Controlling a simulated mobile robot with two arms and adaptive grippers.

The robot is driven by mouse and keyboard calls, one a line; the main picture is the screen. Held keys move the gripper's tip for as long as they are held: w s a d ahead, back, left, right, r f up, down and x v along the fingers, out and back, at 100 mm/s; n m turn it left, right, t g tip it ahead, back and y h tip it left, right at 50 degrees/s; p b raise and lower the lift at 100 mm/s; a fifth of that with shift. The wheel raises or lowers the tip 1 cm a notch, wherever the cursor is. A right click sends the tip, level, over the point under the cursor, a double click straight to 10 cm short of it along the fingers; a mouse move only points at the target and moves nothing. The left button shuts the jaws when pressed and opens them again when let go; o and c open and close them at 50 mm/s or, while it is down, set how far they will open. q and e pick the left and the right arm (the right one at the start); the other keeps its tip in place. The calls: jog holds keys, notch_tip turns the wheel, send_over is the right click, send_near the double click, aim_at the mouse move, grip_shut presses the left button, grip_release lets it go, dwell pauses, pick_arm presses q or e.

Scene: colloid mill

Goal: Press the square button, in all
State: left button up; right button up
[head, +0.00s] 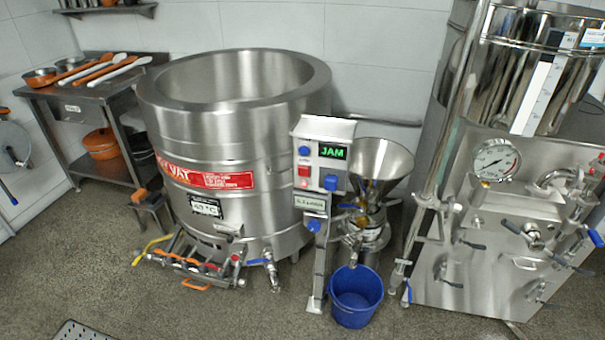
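The control box (318,130) of the colloid mill stands on a post in the middle of the head view. Its dark display (333,152) reads "JAM" in green. On its face are a small round blue control (304,150), a squarish red control (304,171) and a blocky blue control (330,183). Another blue control (314,226) sits lower on the post. I cannot tell for sure which one is the square button. Neither of my grippers is in view.
A steel funnel (381,160) stands right of the post, with a blue bucket (356,296) below on the floor. A large steel vat (235,120) is left, and a machine with a gauge (496,160) is right. Floor in front is mostly clear.

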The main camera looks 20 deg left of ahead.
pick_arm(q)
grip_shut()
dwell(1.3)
